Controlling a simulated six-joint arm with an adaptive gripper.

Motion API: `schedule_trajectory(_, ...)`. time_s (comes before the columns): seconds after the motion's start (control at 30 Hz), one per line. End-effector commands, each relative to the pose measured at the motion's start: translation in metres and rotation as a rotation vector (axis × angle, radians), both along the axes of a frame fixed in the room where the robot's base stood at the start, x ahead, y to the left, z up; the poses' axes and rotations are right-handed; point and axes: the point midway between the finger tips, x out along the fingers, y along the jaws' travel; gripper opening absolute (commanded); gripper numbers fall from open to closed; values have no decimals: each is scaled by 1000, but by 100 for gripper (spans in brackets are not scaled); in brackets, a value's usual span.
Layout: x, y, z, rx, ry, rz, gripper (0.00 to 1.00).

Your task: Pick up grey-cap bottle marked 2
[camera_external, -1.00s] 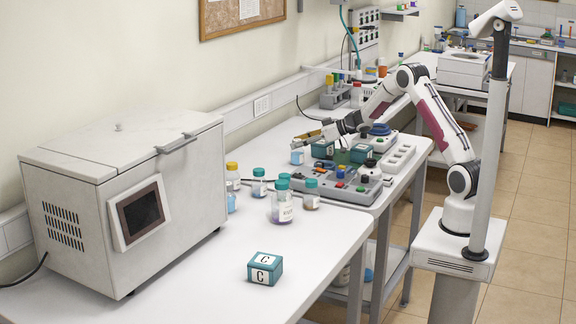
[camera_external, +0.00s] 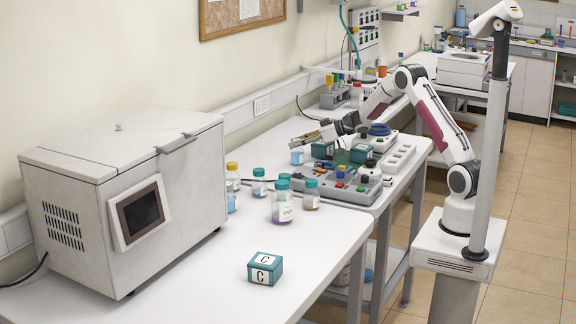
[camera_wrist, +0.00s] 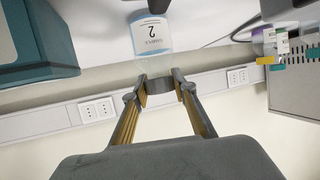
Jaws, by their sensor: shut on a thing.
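The bottle marked 2 shows at the top of the wrist view, a clear bottle with blue contents and a white label (camera_wrist: 152,34); the picture has it upside down. Its grey cap (camera_wrist: 161,84) sits between the two fingertips of my gripper (camera_wrist: 162,92), which is shut on it. In the external view the bottle (camera_external: 297,157) is small, at the far end of the bench near the wall, with my gripper (camera_external: 303,141) just above it. I cannot tell there whether its base touches the bench.
Several teal-capped bottles (camera_external: 283,208) and a yellow-capped one (camera_external: 232,178) stand on the near bench. A teal box marked C (camera_external: 265,268) sits in front. A large grey machine (camera_external: 75,215) stands left.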

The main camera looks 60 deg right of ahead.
Motion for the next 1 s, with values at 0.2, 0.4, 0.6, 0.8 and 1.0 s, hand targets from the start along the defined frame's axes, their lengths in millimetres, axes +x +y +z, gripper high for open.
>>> schedule_trajectory(0.2,0,0,2,0,-2,0,0)
schedule_trajectory(0.4,1,0,15,-1,-4,1,0)
schedule_trajectory(0.6,1,0,40,-3,-5,1,0)
schedule_trajectory(0.8,1,0,70,-3,-5,1,0)
schedule_trajectory(1.0,0,0,92,-2,-3,1,0)
